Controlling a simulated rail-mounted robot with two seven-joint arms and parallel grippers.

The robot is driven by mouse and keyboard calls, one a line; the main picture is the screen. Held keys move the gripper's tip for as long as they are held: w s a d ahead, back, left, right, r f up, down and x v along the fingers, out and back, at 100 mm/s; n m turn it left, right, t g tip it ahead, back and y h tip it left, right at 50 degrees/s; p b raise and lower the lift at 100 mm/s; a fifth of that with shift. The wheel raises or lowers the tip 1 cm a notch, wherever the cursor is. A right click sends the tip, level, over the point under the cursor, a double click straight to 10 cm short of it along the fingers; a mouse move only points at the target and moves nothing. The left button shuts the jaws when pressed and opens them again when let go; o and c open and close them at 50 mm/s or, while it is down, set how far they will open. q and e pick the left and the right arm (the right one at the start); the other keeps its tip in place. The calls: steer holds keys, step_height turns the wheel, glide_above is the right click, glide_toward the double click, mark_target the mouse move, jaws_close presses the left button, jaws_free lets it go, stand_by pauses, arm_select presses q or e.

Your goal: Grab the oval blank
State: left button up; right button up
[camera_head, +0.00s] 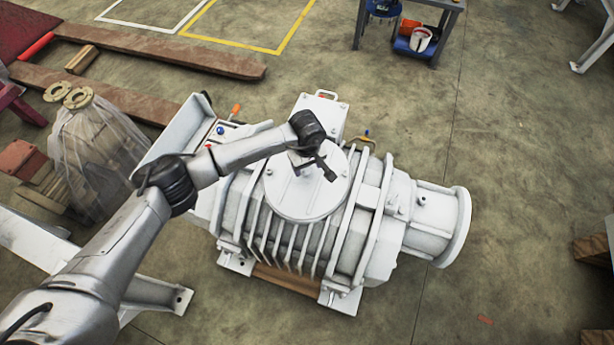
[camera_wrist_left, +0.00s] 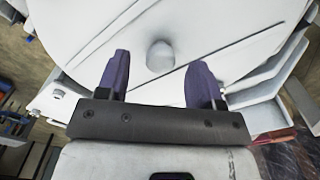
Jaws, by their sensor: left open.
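The blank looks like a white round plate (camera_head: 302,204) on top of the white screw vacuum pump (camera_head: 400,205). In the left wrist view the plate (camera_wrist_left: 235,35) fills the upper part, with a small rounded knob (camera_wrist_left: 159,55) standing out from it. My left gripper (camera_head: 312,166) is over the plate. In the left wrist view my left gripper (camera_wrist_left: 159,75) is open, with its two purple-grey fingers on either side of the knob and apart from it. Nothing is between the fingers that I can see held. My right gripper is not in view.
A box-like white part (camera_head: 321,112) of the pump stands behind the plate. A workbench (camera_head: 408,25) stands at the back. Floor to the right is mostly clear.

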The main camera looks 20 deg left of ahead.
arm_select(q)
step_height(320, 180, down, 2)
steer(key=shift+s+f+b, duration=0.1)
steer(key=shift+f+b, duration=0.15)
steer(key=shift+b, duration=0.1)
steer(key=shift+r, duration=0.1)
steer(key=shift+c, duration=0.9)
jaws_close()
